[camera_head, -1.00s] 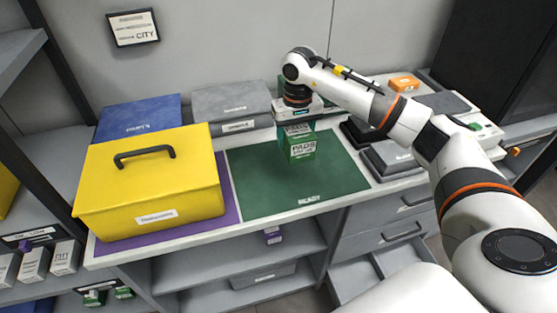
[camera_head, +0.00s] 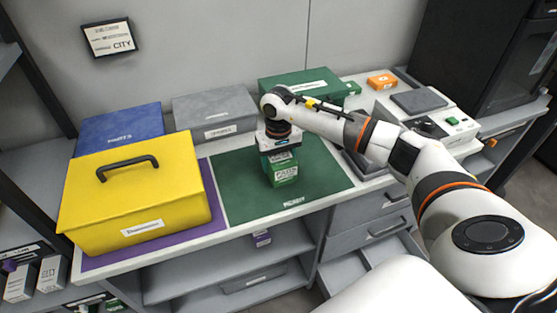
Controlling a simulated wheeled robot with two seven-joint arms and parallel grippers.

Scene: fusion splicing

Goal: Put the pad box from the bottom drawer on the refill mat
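The pad box (camera_head: 285,175) is small and green with a white label. It is over the middle of the green mat (camera_head: 240,200), whose front lettering is hard to read. My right gripper (camera_head: 280,158) points down from above, with its fingers around the upper part of the box. The fingers look closed on it. Whether the box's underside touches the mat I cannot tell. The bottom drawer (camera_head: 375,268) stands pulled out below the counter at the right. My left gripper is out of view.
A yellow case (camera_head: 135,190) stands on a purple mat (camera_head: 228,213) at the left. Blue (camera_head: 120,128), grey (camera_head: 213,115) and larger green (camera_head: 300,87) boxes line the wall. A white device (camera_head: 425,115) is at the right. The mat's front and left parts are clear.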

